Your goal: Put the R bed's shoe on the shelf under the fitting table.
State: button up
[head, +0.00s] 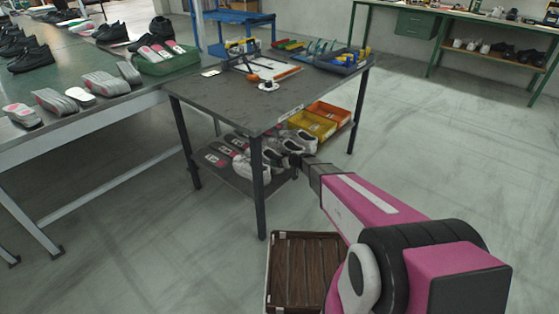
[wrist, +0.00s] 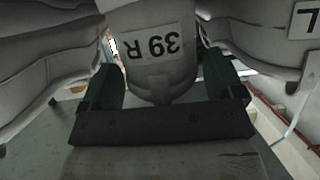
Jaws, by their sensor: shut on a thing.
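The fitting table (head: 225,100) stands in the middle of the head view, with a low shelf (head: 240,184) under it. My gripper (head: 300,164) reaches in at the shelf's right front, beside several grey-white shoes (head: 265,160). In the wrist view my gripper (wrist: 165,88) is shut on a pale shoe (wrist: 158,72) with a label reading 39 R, upside down in that picture. A finger lies on each side of it. Other pale shoes flank it on the left (wrist: 45,50) and right (wrist: 265,35). I cannot tell whether the held shoe rests on the shelf. The R bed cannot be made out.
Yellow (head: 312,125) and orange (head: 328,112) bins stand on the shelf's right. Table legs (head: 258,190) flank the opening. A brown slatted crate (head: 305,265) is on the floor in front. A long bench with shoes (head: 90,115) stands left. The floor right is clear.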

jog(key=o, duration=1.2)
jog(key=shift+r, duration=0.1)
jog(key=s+d+r+m+g+h, duration=0.2)
jog(key=s+d+r, duration=0.3)
jog(key=s+d, duration=0.3)
jog(key=s+d+r+m+g+h, duration=0.3)
jog(key=s+d+r+m+h, duration=0.2)
jog(key=s, duration=0.9)
jog(key=s+d+r+m+g+h, duration=0.2)
jog(key=s+d+r+m+h, duration=0.2)
jog(key=s+d+r, duration=0.3)
jog(key=s+d, duration=0.3)
jog(key=s, duration=0.2)
jog(key=shift+d+r+g, duration=0.25)
jog(key=shift+d+g, duration=0.05)
jog(key=shift+g, duration=0.1)
